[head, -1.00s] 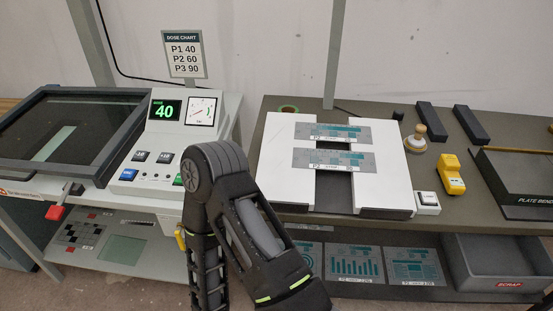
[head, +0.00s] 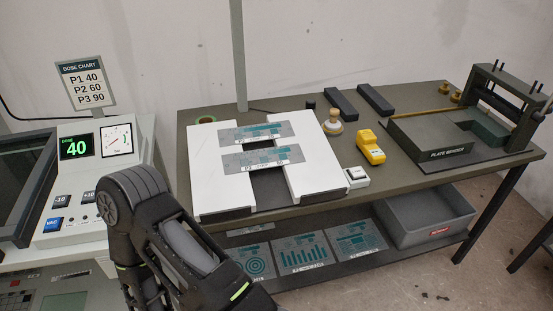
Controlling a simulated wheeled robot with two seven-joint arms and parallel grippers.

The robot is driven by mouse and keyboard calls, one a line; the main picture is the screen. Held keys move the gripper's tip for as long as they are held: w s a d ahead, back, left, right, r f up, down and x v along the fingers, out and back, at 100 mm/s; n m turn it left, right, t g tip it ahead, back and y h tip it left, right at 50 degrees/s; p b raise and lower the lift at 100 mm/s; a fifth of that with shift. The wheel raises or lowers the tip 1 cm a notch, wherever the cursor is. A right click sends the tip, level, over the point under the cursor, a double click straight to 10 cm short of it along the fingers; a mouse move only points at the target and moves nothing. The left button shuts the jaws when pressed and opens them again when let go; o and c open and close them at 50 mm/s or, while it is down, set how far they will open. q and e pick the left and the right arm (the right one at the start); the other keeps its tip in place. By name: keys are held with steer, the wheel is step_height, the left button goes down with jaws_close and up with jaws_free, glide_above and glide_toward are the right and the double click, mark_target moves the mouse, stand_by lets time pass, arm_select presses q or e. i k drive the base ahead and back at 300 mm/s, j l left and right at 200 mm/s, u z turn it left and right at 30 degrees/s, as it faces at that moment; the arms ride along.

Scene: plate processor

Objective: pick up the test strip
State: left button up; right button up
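No piece is labelled as the test strip at a size I can read. Two grey strips with teal print lie across the white H-shaped stand: the far strip (head: 257,133) and the near strip (head: 263,158). Both lie flat, bridging the stand's two white arms (head: 210,178). The pale green strip seen earlier inside the dark-framed unit is out of view now. A black arm link of mine covers the lower left of the head view. Neither gripper shows, so what they hold cannot be seen.
The exposure console (head: 85,190) stands at left with its display at 40. On the bench are a yellow tool (head: 371,147), a wooden-knobbed stamp (head: 333,124), dark bars (head: 341,104) and the plate bender (head: 445,142). Printed plates (head: 301,252) and a grey scrap bin (head: 425,218) are below.

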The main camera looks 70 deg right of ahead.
mark_target(234, 164)
steer(key=z, duration=3.05)
